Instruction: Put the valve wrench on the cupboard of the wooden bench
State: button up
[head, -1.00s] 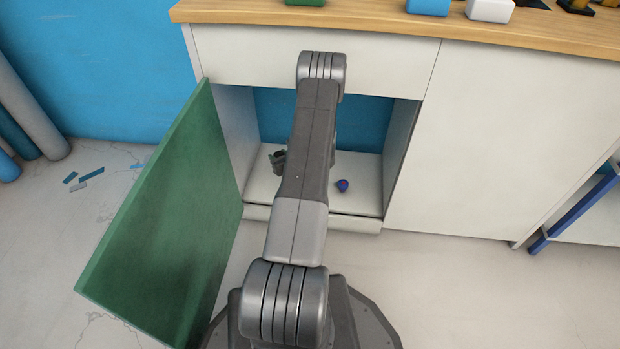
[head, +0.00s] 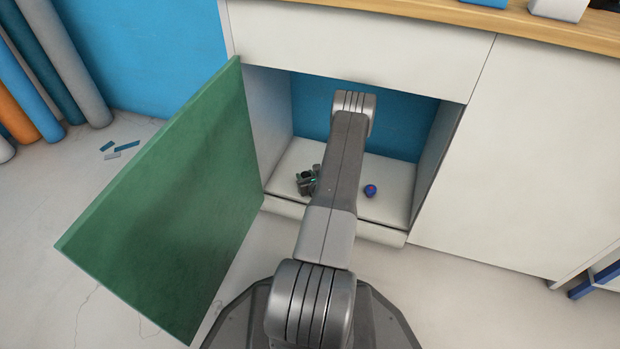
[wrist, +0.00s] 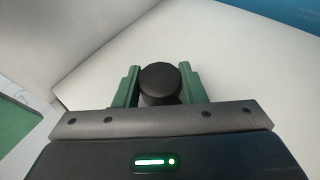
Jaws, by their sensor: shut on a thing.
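My gripper (wrist: 158,72) has green fingers on both sides of a dark, round-topped thing (wrist: 161,84), which I take for the valve wrench, and is shut on it. Only its black end shows; the rest is hidden. In the head view my gripper (head: 307,181) is low inside the open cupboard (head: 384,176), over the left part of its pale floor, partly hidden behind my arm. I cannot tell whether the held thing touches the floor. The cupboard is in the white front of the wooden bench (head: 445,10).
The green cupboard door (head: 165,205) stands wide open at the left of my arm. A small blue and red object (head: 370,190) sits on the cupboard floor right of my arm. Rolls (head: 62,60) lean at the far left, near small scraps (head: 118,150).

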jog(key=shift+r, duration=0.15)
jog(key=shift+f, duration=0.5)
jog(key=shift+f, duration=0.15)
jog(key=o, duration=1)
